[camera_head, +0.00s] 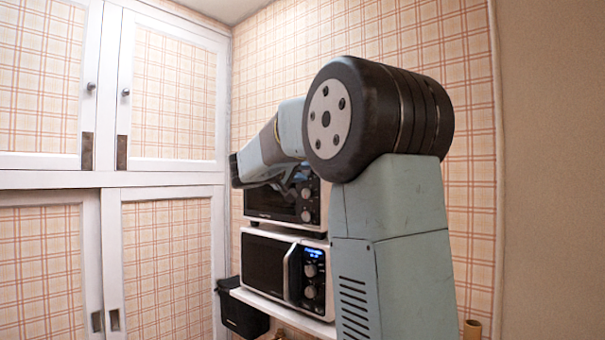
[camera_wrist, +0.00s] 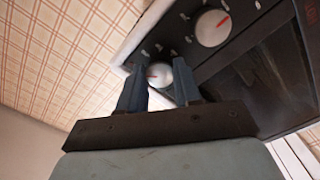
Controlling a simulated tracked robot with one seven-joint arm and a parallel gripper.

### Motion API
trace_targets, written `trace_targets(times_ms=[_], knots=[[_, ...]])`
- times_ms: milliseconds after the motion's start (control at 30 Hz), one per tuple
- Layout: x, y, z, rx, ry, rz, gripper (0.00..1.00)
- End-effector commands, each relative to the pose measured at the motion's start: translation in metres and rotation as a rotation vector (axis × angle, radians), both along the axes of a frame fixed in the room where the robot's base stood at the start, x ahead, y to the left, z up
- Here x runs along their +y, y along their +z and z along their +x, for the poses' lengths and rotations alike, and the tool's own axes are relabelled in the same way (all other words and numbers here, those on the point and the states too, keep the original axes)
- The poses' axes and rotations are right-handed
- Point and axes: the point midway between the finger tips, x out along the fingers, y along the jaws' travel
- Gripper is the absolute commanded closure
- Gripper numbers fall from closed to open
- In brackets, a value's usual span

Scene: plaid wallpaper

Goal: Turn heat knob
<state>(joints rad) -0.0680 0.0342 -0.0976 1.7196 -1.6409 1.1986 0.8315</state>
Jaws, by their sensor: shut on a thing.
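In the wrist view, my gripper (camera_wrist: 159,72) has its two dark blue fingers on either side of a round white knob (camera_wrist: 158,75) with a red pointer mark. It is shut on this knob. A second, similar white knob (camera_wrist: 212,27) with a red mark sits on the same dark panel, free of the fingers. In the head view, the black-fronted upper microwave (camera_head: 272,206) shows two round knobs on its right side. My arm reaches in front of its top, and the fingertips are hidden there.
A second microwave (camera_head: 268,262) with a blue lit display and two knobs stands below the upper one, on a white shelf (camera_head: 280,307). A dark box (camera_head: 240,317) hangs at the shelf's left end. White cupboards (camera_head: 110,180) fill the left side.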

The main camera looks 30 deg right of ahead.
Motion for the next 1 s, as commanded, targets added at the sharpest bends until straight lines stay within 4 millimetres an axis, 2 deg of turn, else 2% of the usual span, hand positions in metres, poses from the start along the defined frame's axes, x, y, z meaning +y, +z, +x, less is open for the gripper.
trace_targets(times_ms=[33, 200, 667, 700, 933, 1000], knots=[[0.0004, -0.0013, 0.0005, 0.002, 0.001, 0.001, 0.80], [0.0006, -0.0018, 0.0007, 0.002, 0.001, 0.001, 0.97], [0.0007, -0.0029, 0.0010, 0.046, 0.002, -0.013, 0.97], [0.0007, -0.0029, 0.0010, 0.047, 0.002, -0.013, 0.64], [0.0005, -0.0019, 0.0006, 0.045, 0.000, -0.014, 0.42], [0.0004, -0.0017, 0.0006, 0.045, 0.000, -0.014, 0.41]])
